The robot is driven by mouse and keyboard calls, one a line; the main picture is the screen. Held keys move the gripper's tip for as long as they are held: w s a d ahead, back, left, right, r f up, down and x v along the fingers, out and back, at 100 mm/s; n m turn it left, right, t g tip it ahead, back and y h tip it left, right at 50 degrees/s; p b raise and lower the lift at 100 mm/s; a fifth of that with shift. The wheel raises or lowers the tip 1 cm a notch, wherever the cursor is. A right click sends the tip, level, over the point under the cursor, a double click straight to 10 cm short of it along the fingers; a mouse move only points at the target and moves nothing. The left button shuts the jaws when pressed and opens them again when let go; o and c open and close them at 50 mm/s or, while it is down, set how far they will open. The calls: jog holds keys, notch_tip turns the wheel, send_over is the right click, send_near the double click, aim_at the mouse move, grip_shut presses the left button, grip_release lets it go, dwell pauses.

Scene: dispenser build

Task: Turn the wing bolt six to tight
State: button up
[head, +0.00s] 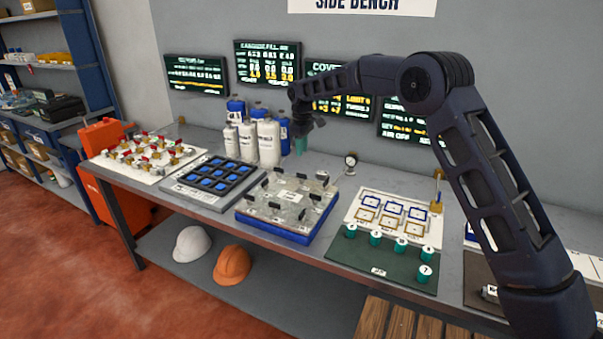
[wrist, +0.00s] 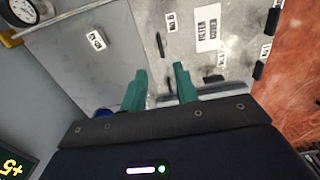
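In the head view, a pale cover plate (head: 290,192) with several black wing bolts around it sits on a blue base (head: 270,228) at the middle of the bench. The bolts' numbers are too small to read there. My gripper (head: 302,147) is raised behind the plate, fingers down. In the wrist view, its green fingers (wrist: 159,70) are apart with nothing between them. A black wing bolt (wrist: 160,45) shows beyond the fingertips, near a small label (wrist: 171,20) that seems to read 6. Another bolt (wrist: 272,20) stands at the plate's right edge. I cannot tell how tight any bolt is.
White and blue bottles (head: 268,142) stand close left of my gripper. Display screens (head: 267,62) hang behind.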

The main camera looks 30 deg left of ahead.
aim_at(302, 178)
notch_tip(302, 178, down, 11)
jog(key=shift+r, duration=0.1)
dwell(0.5)
grip_shut()
